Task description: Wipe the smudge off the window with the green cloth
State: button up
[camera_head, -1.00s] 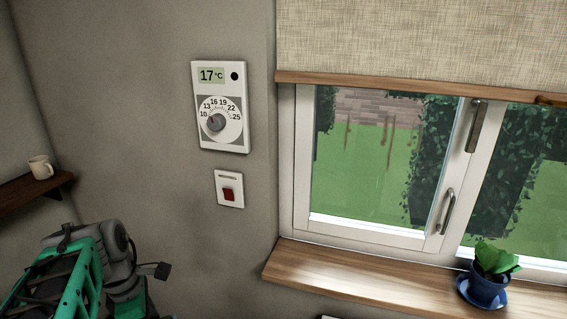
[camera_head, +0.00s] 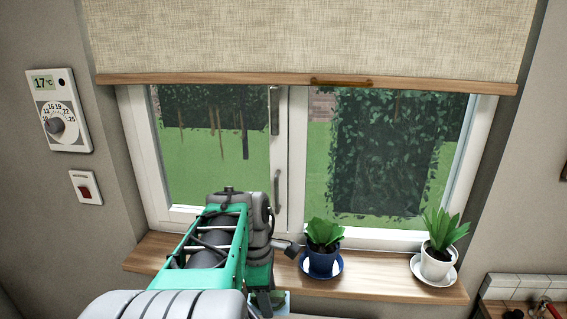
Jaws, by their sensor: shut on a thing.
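The window (camera_head: 215,180) has two panes in a white frame and stands ahead of me. I cannot make out a clear smudge on the panes; dark hedge shows through the glass. My arm reaches up from the bottom in front of the left pane and the sill. My gripper (camera_head: 266,300) points down at the lower edge, mostly hidden by my arm. A pale green bit of what looks like the green cloth (camera_head: 283,301) shows at it, and the gripper is shut on it. Whether it touches the sill cannot be told.
A wooden sill (camera_head: 370,288) runs below the window. A plant in a blue pot (camera_head: 322,262) stands close right of my arm, another in a white pot (camera_head: 437,262) further right. A blind (camera_head: 310,40) covers the window's top. A thermostat (camera_head: 58,115) and red switch (camera_head: 86,188) are left.

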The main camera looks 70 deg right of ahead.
jog(key=w+d+r+n+g+h+b, duration=0.1)
jog(key=w+d+r+n+h+b, duration=0.2)
jog(key=d, duration=0.6)
jog(key=n+t+h+b, duration=0.4)
jog(key=h, duration=1.2)
send_near(241, 124)
jog(key=shift+d+r+p, duration=0.2)
jog(key=shift+d+p, duration=0.2)
jog(key=shift+d, duration=0.35)
jog(key=shift+d+r+p, duration=0.15)
jog(key=shift+d+p, duration=0.3)
jog(key=shift+d, duration=0.3)
jog(key=shift+d+r+p, duration=0.2)
jog(key=shift+d+p, duration=0.2)
jog(key=shift+d, duration=0.35)
jog(key=shift+w+d+p, duration=0.2)
jog(key=shift+d+p, duration=0.3)
jog(key=shift+d, duration=0.4)
